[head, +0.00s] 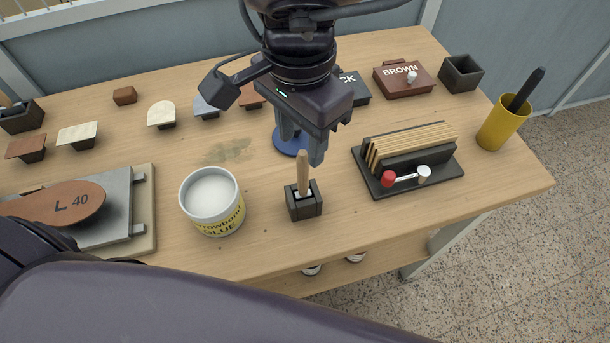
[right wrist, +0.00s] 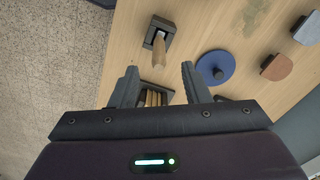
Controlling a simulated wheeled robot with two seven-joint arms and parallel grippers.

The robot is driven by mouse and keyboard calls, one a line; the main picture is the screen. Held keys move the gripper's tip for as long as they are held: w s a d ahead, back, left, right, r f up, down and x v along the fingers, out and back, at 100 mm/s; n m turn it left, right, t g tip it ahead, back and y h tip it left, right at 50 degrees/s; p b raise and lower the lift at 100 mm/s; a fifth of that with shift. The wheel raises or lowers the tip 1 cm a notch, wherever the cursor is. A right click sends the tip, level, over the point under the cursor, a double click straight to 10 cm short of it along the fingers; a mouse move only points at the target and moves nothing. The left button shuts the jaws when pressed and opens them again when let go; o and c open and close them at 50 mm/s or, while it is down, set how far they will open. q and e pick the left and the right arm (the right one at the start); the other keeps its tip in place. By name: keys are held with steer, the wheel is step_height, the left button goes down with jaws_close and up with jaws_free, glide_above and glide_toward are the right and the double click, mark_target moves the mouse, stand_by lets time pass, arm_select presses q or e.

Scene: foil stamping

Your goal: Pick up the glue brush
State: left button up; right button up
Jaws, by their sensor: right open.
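The glue brush (head: 303,172) stands upright with its wooden handle up in a small dark holder (head: 305,207) near the table's front edge. It also shows in the right wrist view (right wrist: 159,47), beyond the fingertips. My right gripper (head: 303,146) is open and empty, just above and behind the handle in the head view. In the right wrist view the handle lines up with the gap between the fingers (right wrist: 158,78), apart from them. The brush's lower end is hidden in the holder. My left gripper is not in view; only its arm shows at lower left.
A white glue pot (head: 218,222) stands left of the holder. A black rack (head: 425,177) with wooden strips and a red-ended tool is at right. A blue disc (head: 285,146) lies behind the gripper. A yellow cup (head: 497,130) stands at far right.

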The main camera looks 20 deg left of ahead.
mark_target(303, 169)
step_height(303, 169, down, 8)
steer(key=shift+d+r+p, duration=0.1)
steer(key=shift+r+p, duration=0.1)
steer(key=shift+p, duration=0.4)
jaws_close()
